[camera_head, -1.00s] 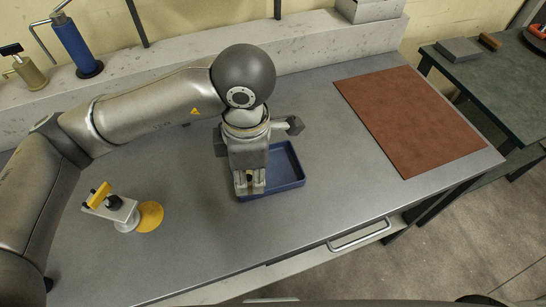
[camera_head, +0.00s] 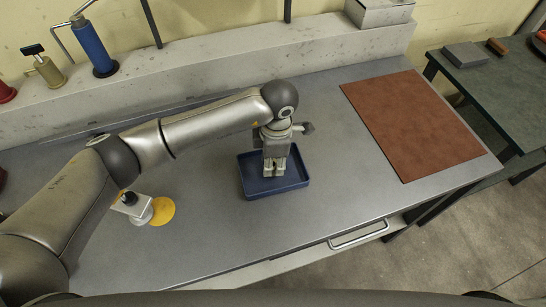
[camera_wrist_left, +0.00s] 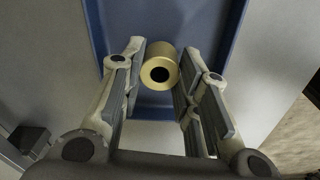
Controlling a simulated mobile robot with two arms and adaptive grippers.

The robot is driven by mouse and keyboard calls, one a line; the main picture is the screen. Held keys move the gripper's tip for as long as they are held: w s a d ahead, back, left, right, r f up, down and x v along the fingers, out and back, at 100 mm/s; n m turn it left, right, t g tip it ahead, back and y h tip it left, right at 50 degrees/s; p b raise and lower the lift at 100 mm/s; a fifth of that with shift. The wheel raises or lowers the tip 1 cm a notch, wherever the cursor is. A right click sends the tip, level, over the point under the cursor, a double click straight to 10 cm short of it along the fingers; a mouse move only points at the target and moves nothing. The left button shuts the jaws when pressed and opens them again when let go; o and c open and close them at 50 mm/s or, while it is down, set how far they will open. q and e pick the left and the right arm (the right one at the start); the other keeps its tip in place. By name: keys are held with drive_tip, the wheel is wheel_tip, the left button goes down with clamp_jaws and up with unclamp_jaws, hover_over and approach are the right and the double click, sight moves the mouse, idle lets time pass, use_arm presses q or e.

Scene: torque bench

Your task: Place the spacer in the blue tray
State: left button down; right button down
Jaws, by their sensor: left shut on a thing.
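The blue tray (camera_head: 295,181) lies on the grey bench, and its floor and walls fill the background of the left wrist view (camera_wrist_left: 97,30). My left gripper (camera_head: 273,175) points down over the middle of the tray. In the left wrist view its two fingers (camera_wrist_left: 163,48) are shut on the spacer (camera_wrist_left: 160,57), a pale yellow cylinder with a dark hole in its end. The spacer is hard to make out in the head view behind the fingers. I cannot tell whether it touches the tray floor. My right gripper is not in view.
A white fixture (camera_head: 130,207) with a yellow disc (camera_head: 162,211) stands on the bench left of the tray. A brown mat (camera_head: 412,123) lies at the right. A blue cylinder tool (camera_head: 92,45) stands on the back ledge. The bench between tray and mat is clear.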

use_arm(q)
drive_tip(key=shift+f, duration=0.15)
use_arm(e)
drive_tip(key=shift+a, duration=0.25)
use_arm(q)
drive_tip(key=shift+f+b, duration=0.2)
drive_tip(key=shift+b, duration=0.15)
drive_tip(key=c, duration=1.1)
unclamp_jaws()
drive_tip(key=shift+r, duration=0.1)
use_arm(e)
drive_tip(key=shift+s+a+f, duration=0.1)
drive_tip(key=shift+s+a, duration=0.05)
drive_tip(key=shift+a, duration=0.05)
